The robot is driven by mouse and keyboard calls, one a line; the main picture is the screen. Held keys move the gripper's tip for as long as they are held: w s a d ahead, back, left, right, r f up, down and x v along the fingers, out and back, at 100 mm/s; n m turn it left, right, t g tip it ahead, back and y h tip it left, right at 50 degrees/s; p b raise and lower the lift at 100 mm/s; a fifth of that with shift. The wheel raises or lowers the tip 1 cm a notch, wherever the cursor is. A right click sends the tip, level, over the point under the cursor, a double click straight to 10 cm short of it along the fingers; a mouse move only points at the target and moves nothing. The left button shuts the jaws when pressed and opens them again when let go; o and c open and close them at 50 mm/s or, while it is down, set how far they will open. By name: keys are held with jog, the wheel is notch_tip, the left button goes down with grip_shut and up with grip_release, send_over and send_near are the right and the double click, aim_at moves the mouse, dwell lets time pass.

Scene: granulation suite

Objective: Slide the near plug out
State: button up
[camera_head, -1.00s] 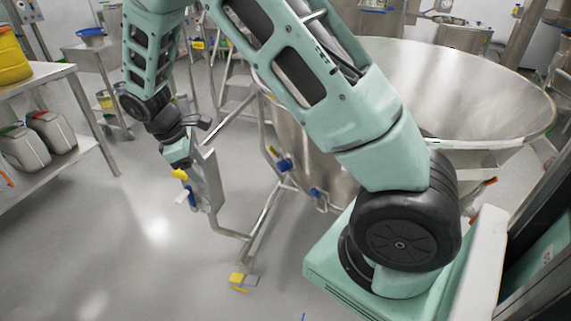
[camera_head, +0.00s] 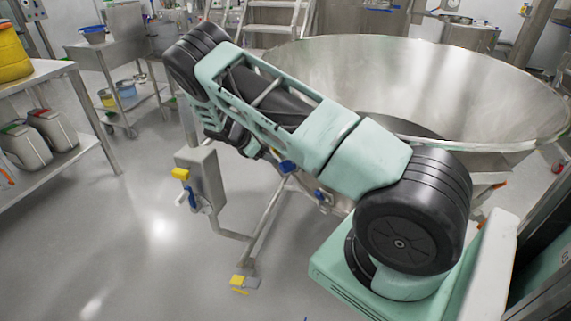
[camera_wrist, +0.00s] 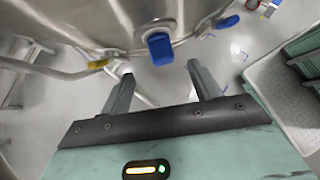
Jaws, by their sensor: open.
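Two blue plugs sit low on the side of the big steel bowl (camera_head: 480,85). One blue plug (camera_head: 287,167) is just below my arm, and another (camera_head: 319,195) is lower right. In the wrist view one blue plug (camera_wrist: 160,48) stands out from a round steel fitting, just beyond the gap between my fingertips. A second blue piece (camera_wrist: 228,21) is farther right. My gripper (camera_wrist: 160,74) is open and empty, with a finger on either side of the gap. In the head view my arm hides the gripper. I cannot tell which plug in the head view is the one ahead of my fingers.
A grey box (camera_head: 208,178) with a yellow knob and a blue handle stands on the bowl's frame (camera_head: 262,225). A steel shelf (camera_head: 70,145) with canisters is at left. The floor between is clear. A perforated pale surface (camera_wrist: 285,95) is right of my gripper.

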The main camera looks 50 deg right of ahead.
aim_at(285, 164)
jog(key=x, duration=1)
jog(key=shift+w+p, duration=0.1)
jog(key=shift+p, duration=0.2)
jog(key=c, duration=1.3)
jog(key=shift+w+a, duration=0.25)
jog(key=shift+a, duration=0.55)
jog(key=shift+w+a, duration=0.2)
jog(key=shift+a, duration=0.6)
jog(key=shift+c, duration=0.3)
jog(key=o, duration=1.4)
jog(key=shift+a, duration=0.1)
jog(key=shift+c, duration=0.2)
